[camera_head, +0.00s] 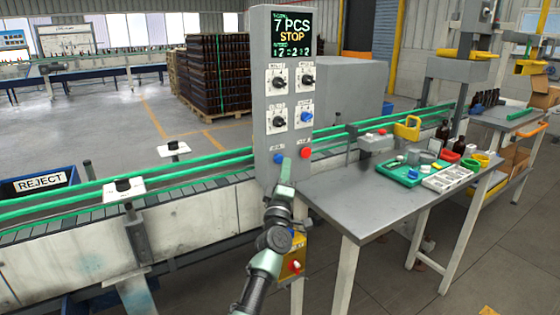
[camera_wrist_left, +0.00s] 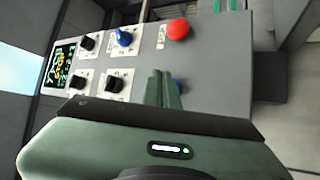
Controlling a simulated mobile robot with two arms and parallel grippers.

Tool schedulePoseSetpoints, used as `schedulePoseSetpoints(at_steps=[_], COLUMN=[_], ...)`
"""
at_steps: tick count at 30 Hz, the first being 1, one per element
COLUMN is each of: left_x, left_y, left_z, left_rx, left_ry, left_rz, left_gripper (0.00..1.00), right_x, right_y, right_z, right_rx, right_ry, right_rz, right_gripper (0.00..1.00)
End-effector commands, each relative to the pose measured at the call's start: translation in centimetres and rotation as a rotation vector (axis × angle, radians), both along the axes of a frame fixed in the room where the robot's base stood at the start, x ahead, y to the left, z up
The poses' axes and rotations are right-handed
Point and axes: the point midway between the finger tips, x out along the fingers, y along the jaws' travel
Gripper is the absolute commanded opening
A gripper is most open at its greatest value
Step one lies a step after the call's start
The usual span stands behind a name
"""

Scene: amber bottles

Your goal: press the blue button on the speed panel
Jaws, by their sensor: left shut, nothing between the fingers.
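The grey speed panel (camera_head: 262,95) stands upright at the middle of the head view, its screen (camera_head: 291,30) reading "7 PCS" and "STOP". The blue button (camera_head: 279,159) is low on its face, left of the red button (camera_head: 305,153). My left gripper (camera_head: 287,162) is shut and empty, its tips in front of the panel's lower part, close to the blue button. In the left wrist view the shut fingers (camera_wrist_left: 163,90) partly hide the blue button (camera_wrist_left: 179,85). I cannot tell whether they touch it. My right gripper is not in view.
Above the buttons are black knobs (camera_head: 279,82) and a blue knob (camera_head: 306,117). A conveyor with green rails (camera_head: 90,188) runs behind the panel. A grey table (camera_head: 365,205) on the right holds a green tray (camera_head: 402,174) and bottles. A reject bin (camera_head: 40,184) is at left.

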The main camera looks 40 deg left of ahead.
Motion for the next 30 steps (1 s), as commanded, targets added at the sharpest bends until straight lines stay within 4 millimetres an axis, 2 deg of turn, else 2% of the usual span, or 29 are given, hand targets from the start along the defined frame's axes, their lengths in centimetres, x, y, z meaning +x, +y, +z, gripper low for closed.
schedulePoseSetpoints(at_steps=[30], left_x=[0.32], left_y=[0.8], left_z=[0.04], left_rx=[0.0], left_ry=[0.0], left_rz=[0.0], left_gripper=[0.0], right_x=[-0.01], right_y=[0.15], right_z=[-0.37], right_rx=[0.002], right_ry=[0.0], right_rz=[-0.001], right_gripper=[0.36])
